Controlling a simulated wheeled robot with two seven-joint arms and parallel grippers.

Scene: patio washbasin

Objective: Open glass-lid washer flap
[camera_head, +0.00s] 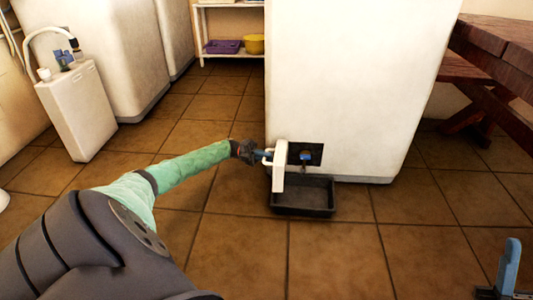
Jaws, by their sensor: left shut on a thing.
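The white washer (345,70) stands at centre with a small white flap (280,166) low on its front. The flap is swung out to the left, edge-on to me. Beside it is a dark recess (316,153) with a small blue and brown part inside. My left gripper (265,155) is shut on the flap's white loop handle, on the flap's left side. The fingertips are small and partly hidden by the handle. A blue finger and dark parts of what looks like my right gripper (508,270) show at the bottom right corner, cut off by the frame.
A black tray (303,211) lies on the tiled floor under the recess. A white canister (78,112) and other white machines stand at left. A shelf (228,55) is behind. A wooden table and bench (485,50) are at right. The front floor is clear.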

